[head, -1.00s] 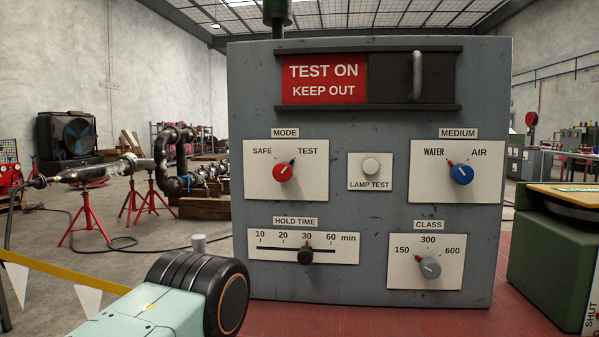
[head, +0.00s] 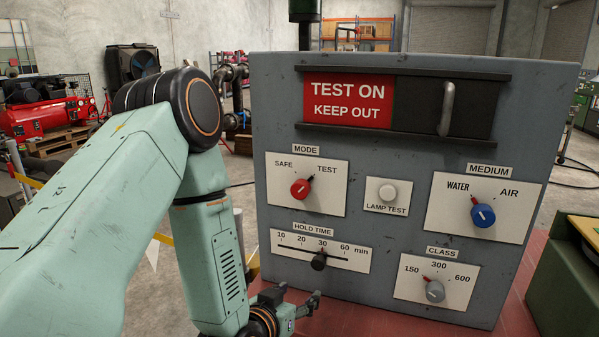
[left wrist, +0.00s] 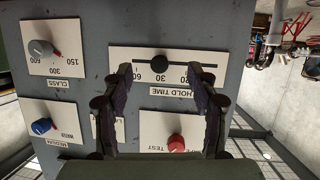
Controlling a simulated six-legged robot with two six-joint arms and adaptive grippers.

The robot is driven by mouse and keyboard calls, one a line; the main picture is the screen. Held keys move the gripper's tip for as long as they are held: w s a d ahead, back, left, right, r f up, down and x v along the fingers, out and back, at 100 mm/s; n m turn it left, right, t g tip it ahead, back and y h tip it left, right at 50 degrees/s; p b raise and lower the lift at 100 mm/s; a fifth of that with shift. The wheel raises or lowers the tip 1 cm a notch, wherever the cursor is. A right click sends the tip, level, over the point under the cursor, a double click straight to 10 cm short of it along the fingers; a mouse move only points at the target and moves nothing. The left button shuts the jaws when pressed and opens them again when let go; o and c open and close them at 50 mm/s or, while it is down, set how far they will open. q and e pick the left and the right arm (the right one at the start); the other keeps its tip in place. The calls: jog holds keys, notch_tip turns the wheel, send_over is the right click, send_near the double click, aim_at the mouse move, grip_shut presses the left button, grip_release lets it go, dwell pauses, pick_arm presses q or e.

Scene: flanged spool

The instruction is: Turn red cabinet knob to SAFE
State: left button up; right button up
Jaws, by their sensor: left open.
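The red MODE knob (head: 300,189) is on the grey cabinet (head: 400,260), on a white plate marked SAFE at left and TEST at right. Its pointer is turned up and right, toward TEST. My left gripper (head: 299,297) is low in front of the cabinet, below the HOLD TIME plate, open and empty. In the left wrist view the cabinet looks upside down. There the open fingers (left wrist: 170,82) stand apart in front of the HOLD TIME plate, and the red knob (left wrist: 176,142) shows low between them. One finger partly covers the MODE plate near SAFE. My right gripper is out of view.
The HOLD TIME slider (head: 319,262), white LAMP TEST button (head: 388,192), blue MEDIUM knob (head: 483,215) and grey CLASS knob (head: 435,291) are close by on the same face. A green box (head: 565,275) stands at right.

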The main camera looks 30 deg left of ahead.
aim_at(299, 193)
pick_arm(q)
jog(key=w+a+r+n+t+y+p, duration=0.1)
jog(key=a+r+t+p, duration=0.15)
jog(key=r, duration=0.65)
jog(key=w+a+r+t+y+p, duration=0.1)
jog(key=w+a+r+p, duration=0.15)
jog(key=r, duration=0.55)
jog(key=shift+y, duration=0.4)
jog(key=x, duration=0.4)
jog(key=d+x, duration=0.1)
jog(key=x, duration=0.1)
jog(key=shift+w+r+p, duration=0.1)
jog(key=shift+r+p, duration=0.25)
jog(key=shift+p, duration=0.05)
jog(key=shift+w+a+f+n, duration=0.2)
jog(key=shift+w+a+n, duration=0.1)
jog(key=shift+w+a, duration=0.2)
jog(key=shift+d+r, duration=0.1)
jog(key=shift+d, duration=0.25)
jog(key=shift+c, duration=1.2)
jog(key=shift+a, duration=0.2)
jog(key=c, duration=0.4)
jog(key=shift+d, duration=0.1)
jog(key=c, duration=0.5)
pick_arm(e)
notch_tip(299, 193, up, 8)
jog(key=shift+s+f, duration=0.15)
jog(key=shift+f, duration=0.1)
